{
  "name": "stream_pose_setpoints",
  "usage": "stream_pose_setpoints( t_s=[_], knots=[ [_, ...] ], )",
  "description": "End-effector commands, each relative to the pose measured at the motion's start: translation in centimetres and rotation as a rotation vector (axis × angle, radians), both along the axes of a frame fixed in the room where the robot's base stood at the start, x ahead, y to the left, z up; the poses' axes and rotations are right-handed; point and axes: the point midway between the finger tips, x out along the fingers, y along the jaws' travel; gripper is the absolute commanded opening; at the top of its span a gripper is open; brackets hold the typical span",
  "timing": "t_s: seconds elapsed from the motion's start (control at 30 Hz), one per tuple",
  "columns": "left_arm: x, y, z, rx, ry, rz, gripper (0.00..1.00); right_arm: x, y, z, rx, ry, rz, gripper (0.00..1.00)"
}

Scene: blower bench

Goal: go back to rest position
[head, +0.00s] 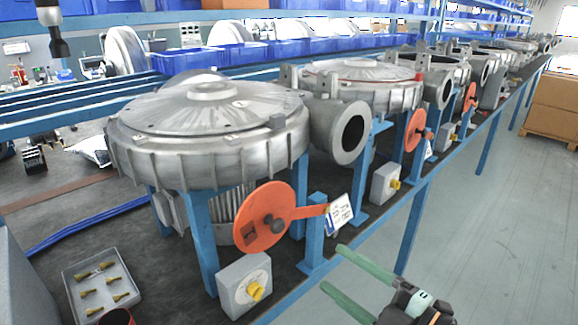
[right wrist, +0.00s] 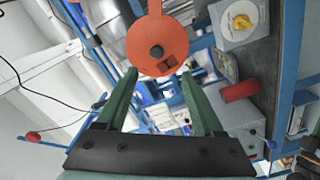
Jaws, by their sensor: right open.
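My right gripper (head: 333,268) is at the lower right of the head view, in front of the bench edge. Its two green fingers are spread apart with nothing between them. In the right wrist view its fingers (right wrist: 158,75) are also apart, and an orange disc (right wrist: 150,50) shows beyond the tips. That disc is on the orange lever (head: 265,215) by the nearest blower (head: 210,130) in the head view. I cannot tell from these views how far the fingertips are from it. My left gripper is not in view.
A grey box with a yellow knob (head: 243,285) stands at the bench's front edge. A grey tray (head: 68,275) holds several small brass-coloured parts. A red cylinder (right wrist: 238,90) is nearby. A dark tool (head: 55,30) hangs at top left. The floor (head: 470,230) at right is clear.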

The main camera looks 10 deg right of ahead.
Motion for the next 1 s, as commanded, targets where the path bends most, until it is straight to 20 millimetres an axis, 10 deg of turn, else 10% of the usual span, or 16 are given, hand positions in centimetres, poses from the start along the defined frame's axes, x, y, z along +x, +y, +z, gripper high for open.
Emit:
stream_pose_setpoints(
  t_s=[0.27,0.6,1.0],
  knots=[
    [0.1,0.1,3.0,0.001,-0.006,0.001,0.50,1.2,-3.1,-10.0,0.293,0.401,-0.252,0.69],
    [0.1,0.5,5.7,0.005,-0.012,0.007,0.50,-9.1,-4.8,-27.5,0.641,0.973,-0.677,0.69],
    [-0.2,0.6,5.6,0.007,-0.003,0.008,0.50,-12.6,-4.5,-30.7,0.701,1.080,-0.768,0.69]
  ],
)
